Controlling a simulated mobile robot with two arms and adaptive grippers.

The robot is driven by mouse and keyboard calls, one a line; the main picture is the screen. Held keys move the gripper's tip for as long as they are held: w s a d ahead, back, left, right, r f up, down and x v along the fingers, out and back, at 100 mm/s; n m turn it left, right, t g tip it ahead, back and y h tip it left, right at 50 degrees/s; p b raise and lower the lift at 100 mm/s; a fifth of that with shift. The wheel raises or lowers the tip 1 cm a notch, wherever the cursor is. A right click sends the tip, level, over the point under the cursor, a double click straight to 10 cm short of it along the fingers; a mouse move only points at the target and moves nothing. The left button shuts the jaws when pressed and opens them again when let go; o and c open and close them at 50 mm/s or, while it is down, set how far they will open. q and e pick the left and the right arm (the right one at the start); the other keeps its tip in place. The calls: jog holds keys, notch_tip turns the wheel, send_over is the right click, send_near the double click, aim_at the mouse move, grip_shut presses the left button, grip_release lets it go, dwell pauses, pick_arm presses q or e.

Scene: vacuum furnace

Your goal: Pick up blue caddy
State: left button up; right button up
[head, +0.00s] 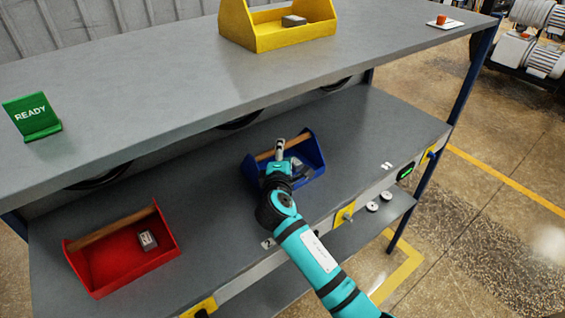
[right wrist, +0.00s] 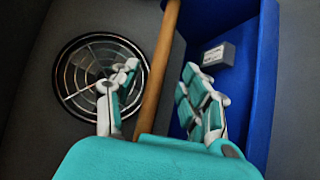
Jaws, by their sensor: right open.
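The blue caddy (head: 314,152) stands upright on the lower bench shelf, with a wooden bar handle (head: 299,141) across its top. In the right wrist view the caddy (right wrist: 263,85) fills the right side, with a small grey labelled block (right wrist: 219,55) inside. My right gripper (head: 279,149) is over the caddy at its handle. In the right wrist view its open fingers (right wrist: 158,74) lie on either side of the handle (right wrist: 158,75), with a gap visible; contact cannot be told. The arm hides part of the caddy. My left gripper is not in view.
A red caddy (head: 119,268) with a small block stands left on the same shelf (head: 205,205). The upper shelf (head: 200,70) overhangs behind, bearing a yellow caddy (head: 262,38) and a green READY sign (head: 32,117). A round grille (right wrist: 75,75) lies beside the handle.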

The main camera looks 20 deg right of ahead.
jog(key=x, duration=0.3)
jog(key=shift+w+d+p, duration=0.25)
jog(key=shift+w+p, duration=0.05)
jog(key=shift+w, duration=0.05)
jog(key=shift+c, duration=1)
grip_shut()
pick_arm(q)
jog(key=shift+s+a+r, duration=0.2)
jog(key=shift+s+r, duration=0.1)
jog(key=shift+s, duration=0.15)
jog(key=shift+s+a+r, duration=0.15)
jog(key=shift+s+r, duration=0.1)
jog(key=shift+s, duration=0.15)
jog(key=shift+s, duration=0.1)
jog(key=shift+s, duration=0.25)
pick_arm(e)
jog(key=shift+r, duration=0.2)
